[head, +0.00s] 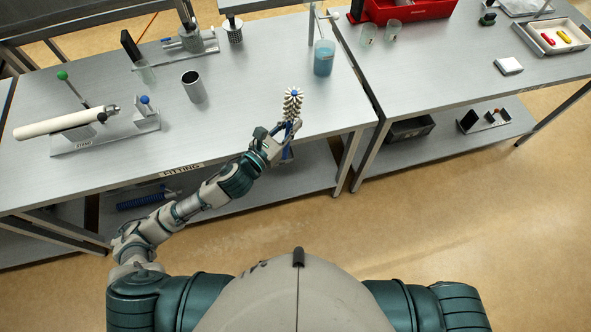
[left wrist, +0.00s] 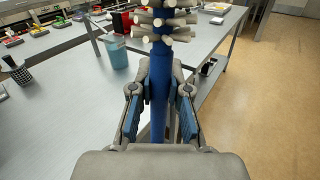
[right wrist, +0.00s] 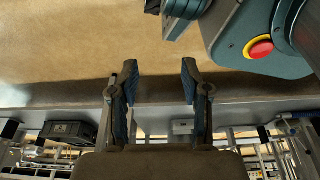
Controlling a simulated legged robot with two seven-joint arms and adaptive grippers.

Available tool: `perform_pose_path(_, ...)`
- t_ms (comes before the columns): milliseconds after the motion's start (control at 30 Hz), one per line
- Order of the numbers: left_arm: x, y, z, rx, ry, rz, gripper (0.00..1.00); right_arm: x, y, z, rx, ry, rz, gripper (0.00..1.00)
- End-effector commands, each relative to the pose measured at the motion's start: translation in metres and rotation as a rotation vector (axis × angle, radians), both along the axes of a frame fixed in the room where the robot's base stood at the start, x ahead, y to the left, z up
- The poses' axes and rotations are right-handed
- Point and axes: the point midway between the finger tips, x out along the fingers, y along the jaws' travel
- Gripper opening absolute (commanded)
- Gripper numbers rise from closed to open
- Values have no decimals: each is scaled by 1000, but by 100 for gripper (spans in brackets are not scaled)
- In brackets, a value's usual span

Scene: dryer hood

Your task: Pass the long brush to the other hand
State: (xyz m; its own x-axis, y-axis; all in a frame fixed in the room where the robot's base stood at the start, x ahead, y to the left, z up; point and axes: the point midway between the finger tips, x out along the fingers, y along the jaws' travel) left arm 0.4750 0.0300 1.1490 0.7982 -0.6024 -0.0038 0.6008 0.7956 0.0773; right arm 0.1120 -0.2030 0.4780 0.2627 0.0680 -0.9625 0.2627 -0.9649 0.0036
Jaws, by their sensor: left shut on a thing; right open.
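The long brush has a blue handle and pale, thick bristles. In the head view its bristle head (head: 292,101) stands up above the front edge of the workbench. My left gripper (head: 287,133) is shut on the handle just below the bristles. In the left wrist view the blue handle (left wrist: 162,85) runs upright between the fingers of my left gripper (left wrist: 160,92). My right gripper (right wrist: 158,70) shows in the right wrist view with its fingers apart and nothing between them. The right gripper is out of the head view.
A metal cup (head: 194,86) and a roller on a stand (head: 62,123) are further left. A red bin (head: 410,8) is on the right bench. The floor in front is clear.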

Motion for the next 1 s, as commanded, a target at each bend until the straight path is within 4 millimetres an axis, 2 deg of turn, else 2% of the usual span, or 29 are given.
perform_pose_path(33, 0, 0, 1, -1, -1, 0, 0, 25, 16, 13, 22, -61, 15, 47)
perform_pose_path(100, 0, 0, 1, -1, -1, 1, 0, 60, 38, 35, 52, -148, 37, 47)
perform_pose_path(200, 0, 0, 1, -1, -1, 1, 0, 104, 69, 72, 98, -267, 63, 47)
perform_pose_path(367, 0, 0, 1, 0, -2, 1, 0, 163, 117, 146, 175, -458, 91, 47)
perform_pose_path(500, 0, 0, 1, 0, -2, 1, 0, 203, 153, 221, 246, -621, 107, 47)
perform_pose_path(567, 0, 0, 1, 0, -2, 1, 0, 216, 166, 256, 278, -690, 109, 47)
perform_pose_path(733, 0, 0, 1, 0, -2, 1, 0, 241, 195, 361, 369, -881, 108, 47)
perform_pose_path(900, 0, 0, 1, 0, -2, 1, 0, 249, 207, 456, 449, -1044, 93, 47)
perform_pose_path(1000, 0, 0, 1, 0, -2, 1, 0, 249, 208, 497, 484, -1114, 83, 47)
